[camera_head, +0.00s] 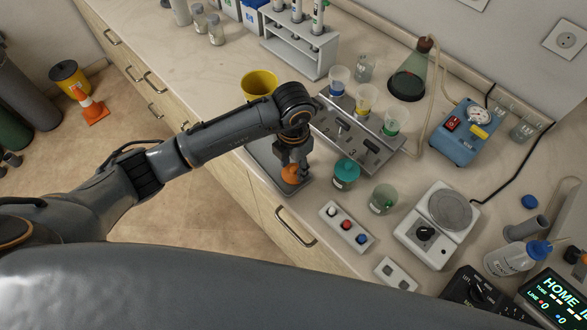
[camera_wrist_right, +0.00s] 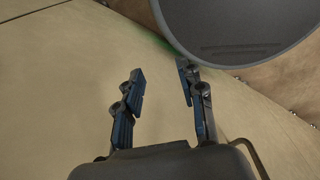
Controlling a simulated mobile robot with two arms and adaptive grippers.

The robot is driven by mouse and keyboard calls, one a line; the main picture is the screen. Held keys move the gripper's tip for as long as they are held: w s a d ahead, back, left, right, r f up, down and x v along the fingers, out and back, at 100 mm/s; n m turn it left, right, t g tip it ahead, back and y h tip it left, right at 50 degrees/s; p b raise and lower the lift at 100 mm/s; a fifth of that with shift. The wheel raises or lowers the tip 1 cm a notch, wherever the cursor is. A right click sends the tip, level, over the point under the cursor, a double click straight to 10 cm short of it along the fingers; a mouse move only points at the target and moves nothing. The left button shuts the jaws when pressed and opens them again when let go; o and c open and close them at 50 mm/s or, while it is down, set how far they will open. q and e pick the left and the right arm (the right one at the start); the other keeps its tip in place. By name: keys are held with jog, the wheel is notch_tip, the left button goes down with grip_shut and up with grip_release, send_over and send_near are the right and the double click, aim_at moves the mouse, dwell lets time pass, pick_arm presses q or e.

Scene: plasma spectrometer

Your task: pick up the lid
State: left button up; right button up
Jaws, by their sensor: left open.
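My left gripper (camera_head: 290,162) points down over the bench near its front edge. It is open, with its fingers at a small orange object (camera_head: 291,176) above a dark grey plate; I cannot tell whether they touch it, nor whether it is a lid. To its right stands a jar with a teal lid (camera_head: 347,168). A loose blue round cap (camera_head: 529,201) lies far right on the bench. My right gripper (camera_wrist_right: 160,72) is open and empty in the right wrist view; it is not in the head view.
An open glass jar (camera_head: 383,198), a button box (camera_head: 347,227) and a white balance (camera_head: 439,223) stand to the right. A large grey round surface (camera_wrist_right: 240,30) is close to the right gripper.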

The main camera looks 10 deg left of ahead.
pick_arm(q)
grip_shut()
dwell(0.3)
